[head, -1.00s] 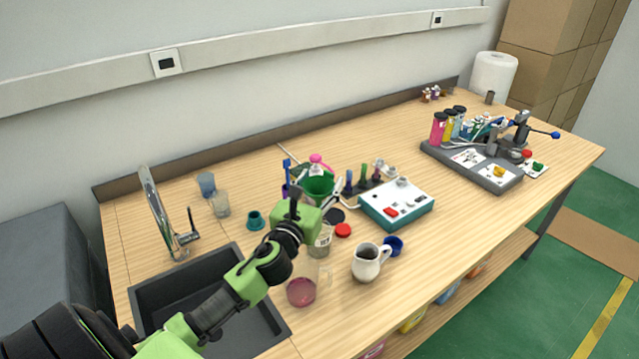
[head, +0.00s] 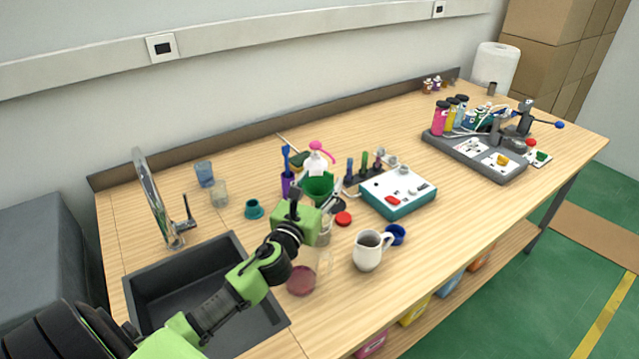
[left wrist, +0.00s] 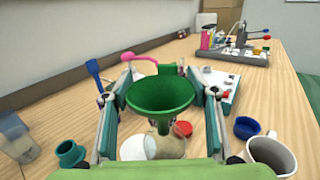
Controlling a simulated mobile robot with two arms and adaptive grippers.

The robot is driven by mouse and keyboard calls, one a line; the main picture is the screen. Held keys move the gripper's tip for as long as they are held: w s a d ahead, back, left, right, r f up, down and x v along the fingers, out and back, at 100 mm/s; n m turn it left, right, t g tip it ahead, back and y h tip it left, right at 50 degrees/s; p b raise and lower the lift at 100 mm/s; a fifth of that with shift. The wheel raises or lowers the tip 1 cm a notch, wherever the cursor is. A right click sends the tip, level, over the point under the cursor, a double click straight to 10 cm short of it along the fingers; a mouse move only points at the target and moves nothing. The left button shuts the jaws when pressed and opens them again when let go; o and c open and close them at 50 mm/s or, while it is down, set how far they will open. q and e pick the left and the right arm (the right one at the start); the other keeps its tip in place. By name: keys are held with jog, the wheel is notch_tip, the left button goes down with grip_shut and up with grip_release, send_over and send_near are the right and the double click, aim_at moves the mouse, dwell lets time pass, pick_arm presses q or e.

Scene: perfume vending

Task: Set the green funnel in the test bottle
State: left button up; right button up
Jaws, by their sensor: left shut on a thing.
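My left gripper (head: 320,192) is shut on the green funnel (head: 318,187) and holds it upright, wide mouth up. In the left wrist view the funnel (left wrist: 161,93) sits between the two fingers, its stem pointing down. A clear glass vessel (head: 325,236), which looks like the test bottle, stands below and partly behind the gripper. In the left wrist view a round pale shape (left wrist: 166,146) shows under the stem; I cannot tell whether the stem is inside it. My right gripper is not in view.
A white jug (head: 367,253), blue cap (head: 396,235) and red cap (head: 343,219) stand to the right. A teal cup (head: 254,210) is left, beside the sink (head: 160,287).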

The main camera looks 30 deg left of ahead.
pick_arm(q)
jog(key=o, duration=1)
jog(key=v, duration=1.2)
